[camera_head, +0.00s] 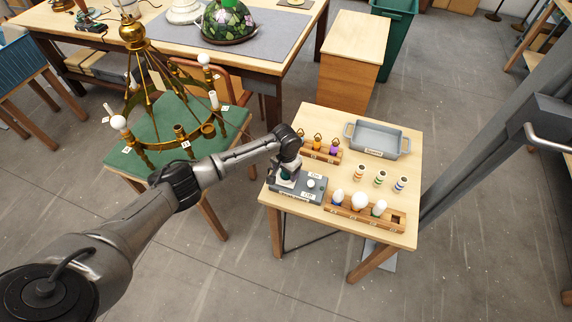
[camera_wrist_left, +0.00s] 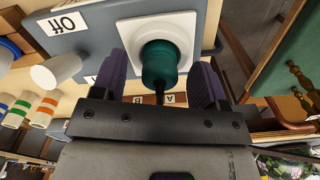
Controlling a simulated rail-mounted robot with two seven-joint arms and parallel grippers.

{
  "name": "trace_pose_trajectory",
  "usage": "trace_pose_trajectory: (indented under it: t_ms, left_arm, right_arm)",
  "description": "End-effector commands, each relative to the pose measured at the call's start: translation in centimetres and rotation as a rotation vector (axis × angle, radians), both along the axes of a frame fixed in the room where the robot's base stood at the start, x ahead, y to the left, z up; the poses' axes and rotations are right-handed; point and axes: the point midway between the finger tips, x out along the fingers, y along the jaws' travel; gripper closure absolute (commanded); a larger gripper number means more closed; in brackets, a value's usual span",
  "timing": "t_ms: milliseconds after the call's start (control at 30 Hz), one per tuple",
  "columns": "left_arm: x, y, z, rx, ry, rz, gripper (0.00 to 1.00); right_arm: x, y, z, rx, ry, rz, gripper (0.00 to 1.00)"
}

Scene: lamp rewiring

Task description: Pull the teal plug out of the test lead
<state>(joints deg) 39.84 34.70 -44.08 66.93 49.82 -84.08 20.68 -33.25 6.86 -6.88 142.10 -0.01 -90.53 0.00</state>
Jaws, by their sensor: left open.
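The teal plug (camera_wrist_left: 167,66) sits in a round socket in a white square plate (camera_wrist_left: 130,28) on a grey box (camera_wrist_left: 88,45), with a dark cord at its near end. The grey box (camera_head: 312,194) stands at the left front of the small table in the head view; a bit of teal shows there under my gripper. My left gripper (camera_head: 287,168) is over the box. In the left wrist view its two purple-lined fingers (camera_wrist_left: 160,74) are open, one on each side of the plug. My right gripper is not in view.
A white knob (camera_wrist_left: 56,71) beside an "Off" label stands on the box. A wooden rack with bulbs (camera_head: 358,203), another rack (camera_head: 320,151), several striped cylinders (camera_head: 380,178) and a grey tray (camera_head: 378,140) share the table. A brass chandelier (camera_head: 150,80) stands at left.

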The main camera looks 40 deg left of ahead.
Motion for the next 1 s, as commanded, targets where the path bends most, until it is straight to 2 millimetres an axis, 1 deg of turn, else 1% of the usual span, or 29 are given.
trace_pose_trajectory:
  t_ms: [33, 200, 500, 1000]
  left_arm:
    - [-0.01, 0.0, -0.36, 0.0, 0.0, 0.0, 0.33]
    - [-0.02, 0.01, -0.88, 0.001, 0.0, 0.0, 0.33]
    - [-0.02, 0.0, -0.95, 0.001, 0.0, -0.001, 0.33]
    - [0.0, -0.01, -0.92, 0.0, -0.001, -0.001, 0.81]
  right_arm:
    - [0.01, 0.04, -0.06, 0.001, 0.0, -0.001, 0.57]
    - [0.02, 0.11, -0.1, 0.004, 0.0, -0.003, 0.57]
    - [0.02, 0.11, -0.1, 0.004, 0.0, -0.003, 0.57]
    - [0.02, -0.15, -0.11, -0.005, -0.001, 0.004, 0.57]
